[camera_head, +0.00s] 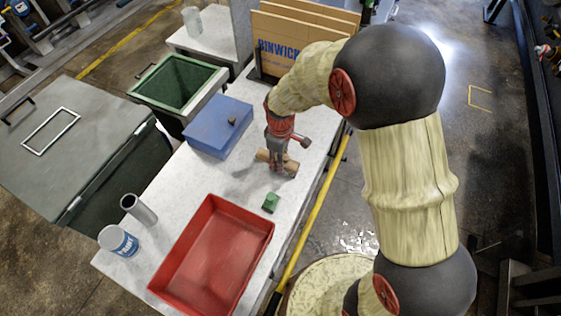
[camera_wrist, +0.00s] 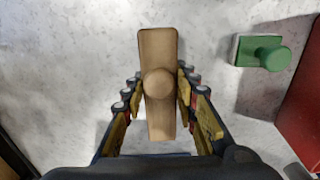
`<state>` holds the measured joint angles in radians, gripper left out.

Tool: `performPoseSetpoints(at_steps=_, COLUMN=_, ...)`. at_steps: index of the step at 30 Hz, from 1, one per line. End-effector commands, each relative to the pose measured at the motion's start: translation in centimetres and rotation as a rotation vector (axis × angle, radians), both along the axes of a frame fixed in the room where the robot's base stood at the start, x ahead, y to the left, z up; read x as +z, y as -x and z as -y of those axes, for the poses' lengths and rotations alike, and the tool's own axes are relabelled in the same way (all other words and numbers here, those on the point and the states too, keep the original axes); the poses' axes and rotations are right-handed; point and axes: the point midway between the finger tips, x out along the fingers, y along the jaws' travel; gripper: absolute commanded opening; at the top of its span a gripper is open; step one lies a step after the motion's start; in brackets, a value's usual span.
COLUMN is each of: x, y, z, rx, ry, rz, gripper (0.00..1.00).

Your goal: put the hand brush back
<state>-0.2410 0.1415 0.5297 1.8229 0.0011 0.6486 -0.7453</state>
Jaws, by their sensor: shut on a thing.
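The hand brush (camera_wrist: 157,50) looks like a long light-brown wooden block with a round knob on top. In the wrist view it lies lengthwise between my fingers, and its underside is hidden. My gripper (camera_wrist: 158,86) is shut on it, one finger on each side near the knob. In the head view my gripper (camera_head: 277,163) points down over the pale worktop, with the brush (camera_head: 263,155) crosswise between its fingers. The brush is at or just above the worktop; I cannot tell whether it touches.
A small green block with a knob (camera_head: 271,202) is close by. A red tray (camera_head: 212,250) is at the front. A blue box (camera_head: 218,127), a metal cup (camera_head: 138,209) and a paint can (camera_head: 118,241) are left. Cardboard panels (camera_head: 300,45) stand behind.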

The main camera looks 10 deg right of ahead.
Motion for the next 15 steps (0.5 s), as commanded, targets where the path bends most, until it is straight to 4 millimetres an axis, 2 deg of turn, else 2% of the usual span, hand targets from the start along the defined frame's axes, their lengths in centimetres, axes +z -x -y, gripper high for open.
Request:
performPoseSetpoints(at_steps=8, x=-0.27, y=-0.01, z=-0.01, rx=0.000, ry=0.000, rz=0.000, gripper=0.00)
performPoseSetpoints(at_steps=9, x=-0.20, y=-0.01, z=-0.01, rx=0.000, ry=0.000, rz=0.000, gripper=0.31)
performPoseSetpoints(at_steps=15, x=-0.17, y=0.00, z=0.00, rx=0.000, ry=0.000, rz=0.000, gripper=0.43)
